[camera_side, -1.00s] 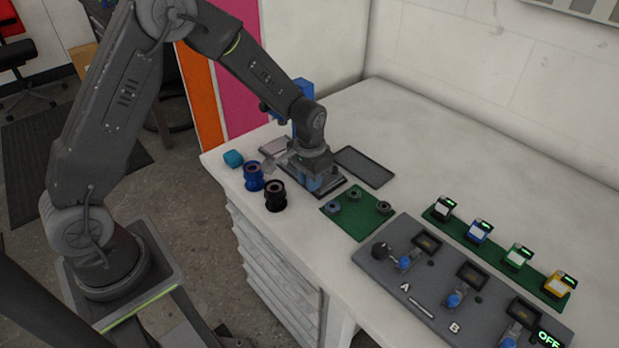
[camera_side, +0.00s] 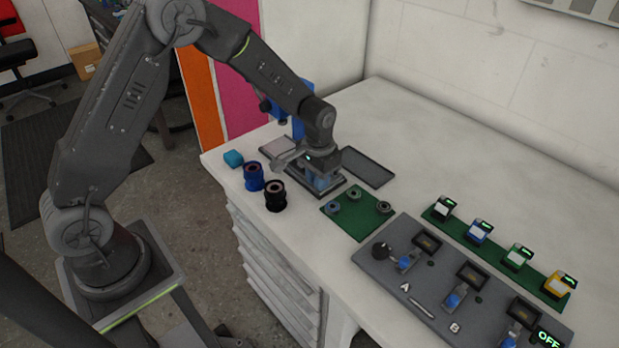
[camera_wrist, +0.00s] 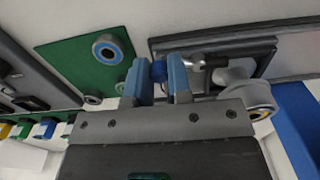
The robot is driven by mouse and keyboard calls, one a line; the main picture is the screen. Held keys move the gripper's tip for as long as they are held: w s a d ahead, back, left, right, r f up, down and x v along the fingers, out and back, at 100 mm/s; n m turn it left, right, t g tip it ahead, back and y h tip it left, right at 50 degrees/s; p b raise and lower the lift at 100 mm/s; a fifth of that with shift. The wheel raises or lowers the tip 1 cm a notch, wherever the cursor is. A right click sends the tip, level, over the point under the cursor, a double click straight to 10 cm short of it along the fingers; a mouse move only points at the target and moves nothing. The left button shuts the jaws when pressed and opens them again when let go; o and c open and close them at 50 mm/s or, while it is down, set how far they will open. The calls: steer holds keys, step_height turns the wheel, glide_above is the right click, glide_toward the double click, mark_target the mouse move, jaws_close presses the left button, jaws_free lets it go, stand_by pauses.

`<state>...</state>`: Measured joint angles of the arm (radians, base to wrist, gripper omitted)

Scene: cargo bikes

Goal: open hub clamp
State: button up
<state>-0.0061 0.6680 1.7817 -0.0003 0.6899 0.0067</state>
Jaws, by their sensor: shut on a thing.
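In the side view my gripper (camera_side: 320,180) is low over the dark clamp plate (camera_side: 336,192) and hides most of the clamp. A pale round hub-like part (camera_wrist: 258,98) shows right of the fingers in the wrist view. How far the lever has swung cannot be told.
Blue (camera_side: 253,178) and black (camera_side: 275,197) hubs stand left of the clamp. A green mat (camera_side: 352,225) with bearing rings lies front right. An empty dark tray (camera_side: 368,167) lies behind. A grey switch panel (camera_side: 400,280) stands further right.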

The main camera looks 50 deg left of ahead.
steer(key=shift+w+d+f, duration=0.15)
steer(key=shift+w+d, duration=0.05)
steer(key=shift+w, duration=0.05)
